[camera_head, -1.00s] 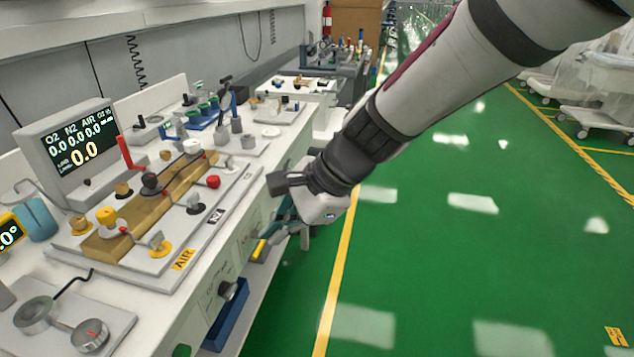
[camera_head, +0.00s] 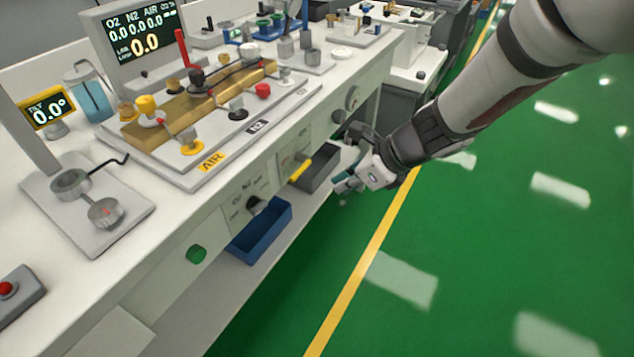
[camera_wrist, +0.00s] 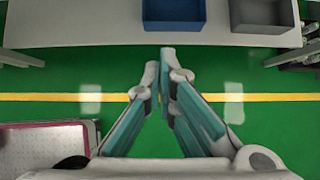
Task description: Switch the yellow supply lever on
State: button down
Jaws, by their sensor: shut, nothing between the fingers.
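A yellow lever (camera_head: 300,170) sticks out from the white front panel of the cart (camera_head: 330,110), above a grey bin. A second yellow handle (camera_head: 191,148) stands on the plate by the AIR label, near a yellow knob (camera_head: 146,105). I cannot tell from the labels which one is the supply lever. My gripper (camera_head: 345,187) hangs beside the cart front, right of the front lever and apart from it. In the wrist view its teal fingers (camera_wrist: 160,62) come together with nothing between them. No yellow lever shows in the wrist view.
A blue bin (camera_head: 262,231) and a grey bin (camera_head: 318,170) sit under the front panel; the wrist view also shows the blue bin (camera_wrist: 174,14) and grey bin (camera_wrist: 262,14). Green floor to the right is clear.

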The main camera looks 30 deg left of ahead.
jog(key=b+x, duration=0.4)
jog(key=x, duration=0.6)
jog(key=shift+a+r+p, duration=0.3)
jog(key=shift+a+r, duration=0.25)
jog(key=shift+r, duration=0.3)
jog(key=shift+a+r+p, duration=0.3)
jog(key=shift+a+r, duration=0.3)
jog(key=shift+r, duration=0.25)
